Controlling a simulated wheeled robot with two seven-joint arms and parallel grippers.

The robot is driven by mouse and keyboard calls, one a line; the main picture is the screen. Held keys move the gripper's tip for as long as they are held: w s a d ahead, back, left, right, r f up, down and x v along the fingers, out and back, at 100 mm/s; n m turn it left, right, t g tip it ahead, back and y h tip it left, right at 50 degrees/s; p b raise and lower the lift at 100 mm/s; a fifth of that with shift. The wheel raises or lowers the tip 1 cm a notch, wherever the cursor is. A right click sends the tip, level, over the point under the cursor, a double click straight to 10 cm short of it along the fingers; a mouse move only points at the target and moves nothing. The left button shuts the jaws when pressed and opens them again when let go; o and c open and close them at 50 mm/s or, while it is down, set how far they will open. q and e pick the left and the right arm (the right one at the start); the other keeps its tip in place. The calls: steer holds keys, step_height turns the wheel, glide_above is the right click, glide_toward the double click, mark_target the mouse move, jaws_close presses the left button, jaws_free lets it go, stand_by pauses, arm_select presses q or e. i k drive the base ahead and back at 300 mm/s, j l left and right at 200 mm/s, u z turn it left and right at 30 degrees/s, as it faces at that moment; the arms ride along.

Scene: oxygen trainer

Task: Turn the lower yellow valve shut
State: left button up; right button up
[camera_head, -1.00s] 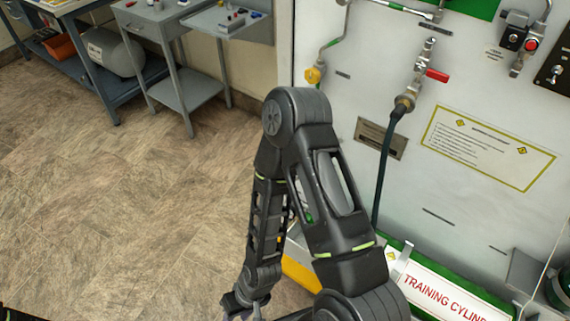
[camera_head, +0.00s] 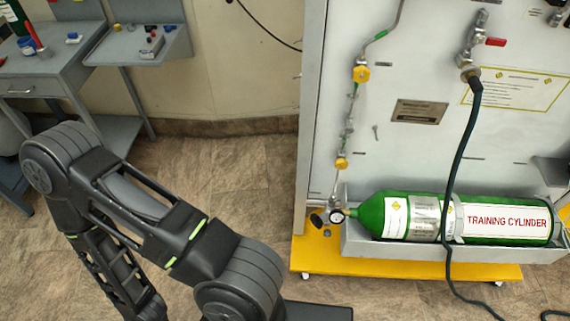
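The lower yellow valve (camera_head: 341,163) is a small yellow fitting on the thin vertical line at the left side of the panel. An upper yellow valve (camera_head: 361,73) sits above it on the same line. Below, the line runs down toward a pressure gauge (camera_head: 337,216) at the neck of the green cylinder (camera_head: 505,207). The valve's handle position is too small to tell. A bent dark arm of mine fills the lower left, well apart from the valve. Neither of my grippers shows in this view.
The cylinder lies in a grey tray (camera_head: 400,250) on a yellow wheeled base (camera_head: 400,268). A dark hose (camera_head: 459,160) hangs in front of the cylinder. Grey tables (camera_head: 60,65) stand at the back left. Floor is clear between them and the panel.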

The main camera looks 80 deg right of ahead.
mark_target(341, 163)
steer(key=i+z, duration=0.4)
steer(key=i+j+z, duration=0.15)
steer(key=i+z, duration=0.4)
steer(key=z, duration=0.35)
steer(key=i+z, duration=0.15)
steer(key=z, duration=0.35)
steer(key=i+j+z, duration=0.1)
steer(key=z, duration=0.35)
steer(key=i+j+z, duration=0.1)
steer(key=z, duration=0.35)
steer(key=j+z, duration=0.15)
steer(key=z, duration=0.35)
steer(key=i+j+z, duration=0.1)
steer(key=z, duration=0.3)
steer(key=i+j+z, duration=0.15)
steer(key=z, duration=0.3)
steer(key=i+j+z, duration=0.15)
steer(key=z, duration=0.25)
steer(key=i+j+z, duration=0.1)
steer(key=j+z, duration=0.15)
steer(key=z, duration=0.15)
steer(key=j+z, duration=0.25)
steer(key=z, duration=0.2)
